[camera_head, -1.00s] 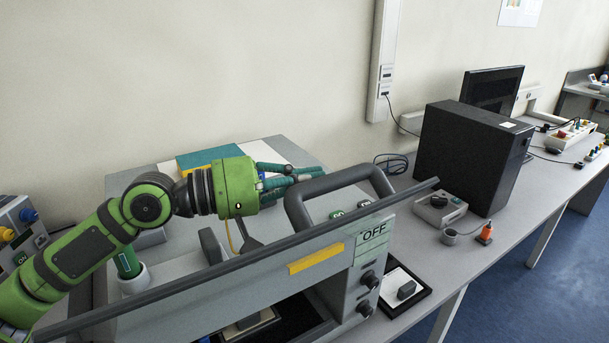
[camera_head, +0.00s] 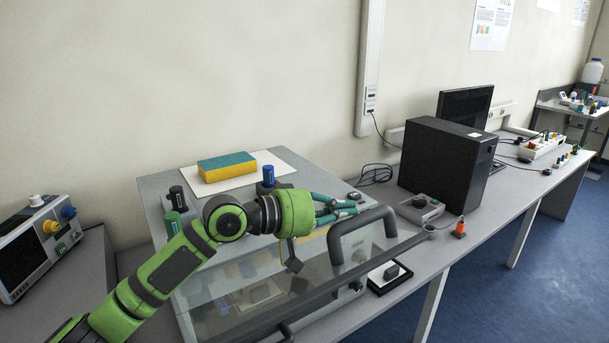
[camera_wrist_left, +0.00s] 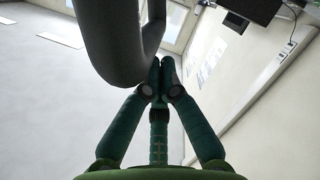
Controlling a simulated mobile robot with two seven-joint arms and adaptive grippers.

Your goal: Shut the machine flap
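The machine flap (camera_head: 225,303) is a clear panel with a dark edge bar, sloping across the front of the grey machine (camera_head: 158,190). Its bar stands out over the front, so the flap looks partly open; the exact gap is unclear. A dark grey looped handle (camera_head: 384,213) rises from it. My left gripper (camera_head: 350,206) is behind the handle's upper left part, fingertips together with nothing seen between them. In the left wrist view the handle (camera_wrist_left: 112,40) passes close beside the fingertips (camera_wrist_left: 162,62); contact cannot be told. My right gripper is not in view.
A yellow and teal block (camera_head: 227,168) lies on a white sheet on the machine top, near a blue cylinder (camera_head: 268,176). A black computer case (camera_head: 445,165) and a grey box (camera_head: 418,210) stand right. An instrument (camera_head: 38,245) stands left.

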